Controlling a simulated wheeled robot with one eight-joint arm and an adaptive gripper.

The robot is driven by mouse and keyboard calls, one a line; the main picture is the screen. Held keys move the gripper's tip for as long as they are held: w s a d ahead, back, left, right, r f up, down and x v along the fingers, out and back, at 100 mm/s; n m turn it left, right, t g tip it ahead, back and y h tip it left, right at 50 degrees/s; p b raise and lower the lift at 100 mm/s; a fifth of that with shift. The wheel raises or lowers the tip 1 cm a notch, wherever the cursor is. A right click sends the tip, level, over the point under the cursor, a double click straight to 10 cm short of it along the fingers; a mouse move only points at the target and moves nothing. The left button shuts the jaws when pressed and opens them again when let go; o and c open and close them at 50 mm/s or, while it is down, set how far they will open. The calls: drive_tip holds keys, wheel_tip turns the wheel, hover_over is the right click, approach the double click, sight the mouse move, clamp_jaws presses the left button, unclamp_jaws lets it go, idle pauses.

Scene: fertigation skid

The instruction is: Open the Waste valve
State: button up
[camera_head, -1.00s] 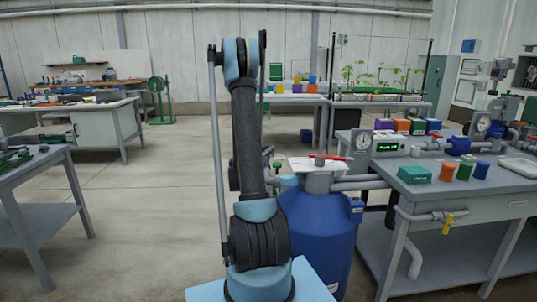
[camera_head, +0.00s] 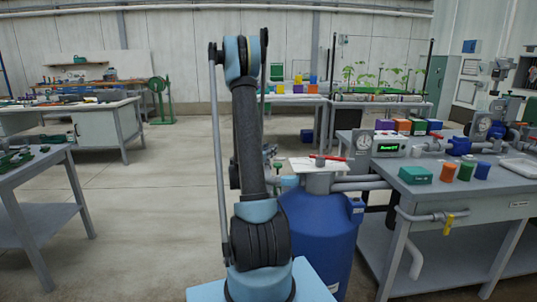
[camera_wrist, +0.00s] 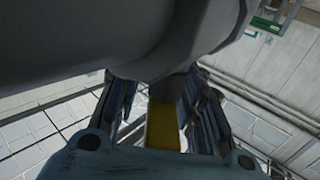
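In the wrist view a yellow valve handle (camera_wrist: 163,128) lies between the two dark fingers of my gripper (camera_wrist: 160,95). A narrow gap shows on the handle's left, and the right finger is close to it or touching. The fingers look apart rather than clamped. A thick grey pipe (camera_wrist: 70,35) with a grey fitting crosses above the fingertips and hides the handle's far end. In the head view my arm mostly covers the gripper; a small grey part shows right of the arm. No Waste label is readable.
A blue tank (camera_head: 318,235) stands right of my arm, with a red-handled valve (camera_head: 327,157) above it. The grey bench (camera_head: 480,200) at right carries gauges, colored containers and a green display (camera_head: 388,147). Another yellow handle (camera_head: 449,222) hangs at its front. The floor at left is open.

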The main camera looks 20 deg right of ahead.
drive_tip(key=shift+r, duration=4.6)
